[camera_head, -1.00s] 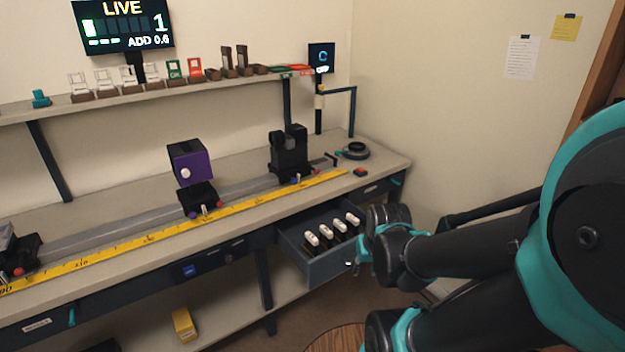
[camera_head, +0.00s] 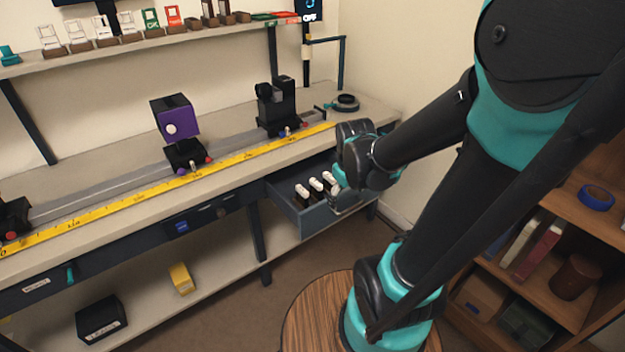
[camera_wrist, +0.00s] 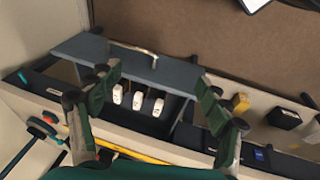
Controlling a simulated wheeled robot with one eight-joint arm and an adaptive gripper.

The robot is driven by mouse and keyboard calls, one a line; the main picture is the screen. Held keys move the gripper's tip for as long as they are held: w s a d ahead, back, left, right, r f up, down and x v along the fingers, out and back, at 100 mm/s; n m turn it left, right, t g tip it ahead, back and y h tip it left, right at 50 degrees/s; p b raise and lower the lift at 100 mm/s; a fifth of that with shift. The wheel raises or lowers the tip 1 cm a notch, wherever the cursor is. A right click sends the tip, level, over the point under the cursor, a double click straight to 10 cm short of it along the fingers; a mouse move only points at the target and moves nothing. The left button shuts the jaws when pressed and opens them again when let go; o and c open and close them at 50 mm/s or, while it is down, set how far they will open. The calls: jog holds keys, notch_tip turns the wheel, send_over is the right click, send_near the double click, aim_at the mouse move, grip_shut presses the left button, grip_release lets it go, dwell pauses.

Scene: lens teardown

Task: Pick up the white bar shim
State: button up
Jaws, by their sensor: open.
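Several white-topped bar pieces stand in a row in the open drawer (camera_head: 288,208). The head view shows three, a left one (camera_head: 302,191), a middle one (camera_head: 316,184) and a right one (camera_head: 329,178). Three also show in the wrist view, with small dark marks on their tops, the middle one near the centre (camera_wrist: 137,100). I cannot read the marks or tell which is the white bar shim. My gripper (camera_head: 346,199) is above the drawer's right part. In the wrist view its open, empty fingers (camera_wrist: 158,84) frame the row from above, apart from it.
The drawer front with its pale handle (camera_wrist: 136,49) borders the row. The bench with a yellow ruler (camera_head: 165,178) and a purple block (camera_head: 176,115) lies left. A round wooden stool top (camera_head: 310,315) and a bookshelf (camera_head: 545,290) are near my arm.

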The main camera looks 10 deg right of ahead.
jog(key=w+a+r+n+h, duration=0.1)
jog(key=w+a+n, duration=0.4)
jog(key=w+n, duration=0.55)
jog(key=n+g+h, duration=0.1)
jog(key=n+h, duration=0.1)
jog(key=n, duration=0.6)
send_near(314, 183)
jog(key=shift+m, duration=0.25)
jog(key=x, duration=0.6)
jog(key=shift+w+d+f, duration=0.15)
jog(key=shift+w+f, duration=0.1)
jog(key=shift+w, duration=0.15)
jog(key=shift+s+x, duration=0.15)
jog(key=shift+x, duration=1.4)
jog(key=shift+s+x, duration=0.2)
jog(key=shift+x, duration=1.4)
jog(key=shift+f, duration=0.1)
jog(key=c, duration=1.2)
jog(key=shift+c, duration=0.3)
